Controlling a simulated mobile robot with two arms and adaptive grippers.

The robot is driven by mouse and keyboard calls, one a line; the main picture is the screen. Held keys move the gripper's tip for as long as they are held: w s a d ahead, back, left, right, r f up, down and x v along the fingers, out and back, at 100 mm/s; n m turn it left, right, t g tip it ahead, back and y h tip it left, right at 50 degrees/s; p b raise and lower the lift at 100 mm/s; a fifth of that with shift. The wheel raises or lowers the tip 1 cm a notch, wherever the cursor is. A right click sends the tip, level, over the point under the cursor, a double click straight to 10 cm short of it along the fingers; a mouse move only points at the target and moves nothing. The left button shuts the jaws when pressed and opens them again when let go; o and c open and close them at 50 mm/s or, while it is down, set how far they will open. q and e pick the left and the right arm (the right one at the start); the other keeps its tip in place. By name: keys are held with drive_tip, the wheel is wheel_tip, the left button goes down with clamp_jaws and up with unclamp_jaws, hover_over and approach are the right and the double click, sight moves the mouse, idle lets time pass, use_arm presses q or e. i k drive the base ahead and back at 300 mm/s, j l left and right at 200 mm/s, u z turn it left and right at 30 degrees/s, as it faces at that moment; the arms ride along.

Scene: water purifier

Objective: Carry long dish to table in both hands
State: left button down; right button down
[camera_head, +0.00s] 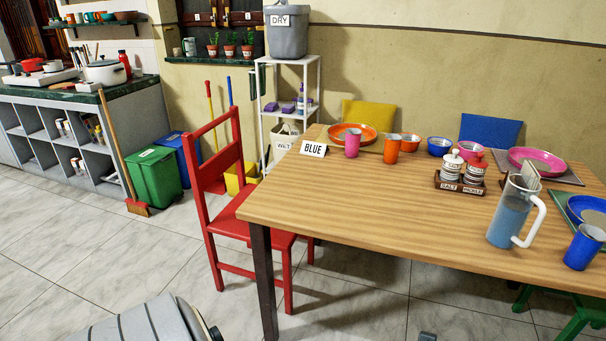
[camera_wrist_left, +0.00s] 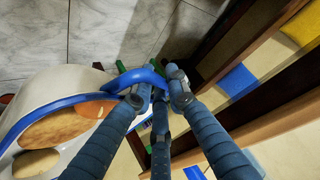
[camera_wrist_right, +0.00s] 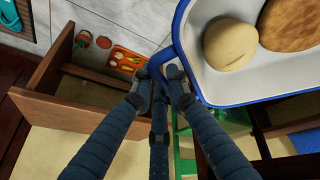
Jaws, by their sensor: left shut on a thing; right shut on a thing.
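The long dish is white with a blue rim and blue handles. It fills the left of the left wrist view (camera_wrist_left: 28,98) and the upper right of the right wrist view (camera_wrist_right: 205,82). Round brown and pale food lies in it. My left gripper (camera_wrist_left: 161,90) is shut on the blue handle at one end. My right gripper (camera_wrist_right: 158,84) is shut at the blue rim or handle of the other end. The wooden table (camera_head: 370,200) stands at the right of the head view. The dish and both grippers are outside the head view.
The table's near left part is bare. A red chair (camera_head: 222,180) stands at its left side. Open tiled floor lies left of the chair.

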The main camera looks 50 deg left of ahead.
sight(365, 186)
drive_tip(key=u, duration=1.4)
